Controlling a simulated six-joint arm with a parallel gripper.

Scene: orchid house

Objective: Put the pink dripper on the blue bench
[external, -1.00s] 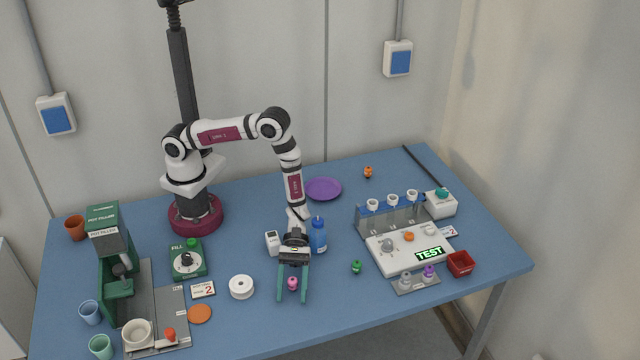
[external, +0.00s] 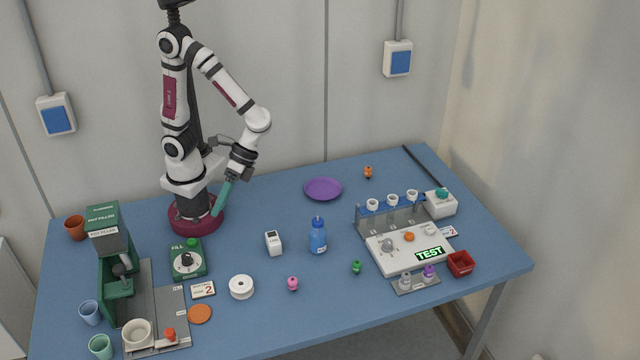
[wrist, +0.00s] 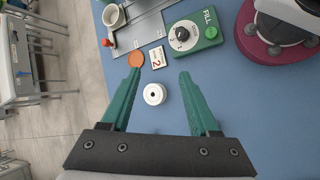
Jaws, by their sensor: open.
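The pink dripper (external: 293,284) stands on the blue bench (external: 262,330) near its front middle, right of the white spool (external: 241,287). My gripper (external: 219,212) is raised and drawn back near my base, well away from the dripper. In the wrist view my gripper (wrist: 158,75) has its two green fingers wide apart with nothing held between them. The pink dripper does not show in the wrist view.
A blue bottle (external: 318,236) and a white box (external: 273,243) stand behind the dripper. A green dripper (external: 356,267) is to its right. The FILL dial box (external: 188,260) and pot filler (external: 112,250) are left. The bench front around the dripper is clear.

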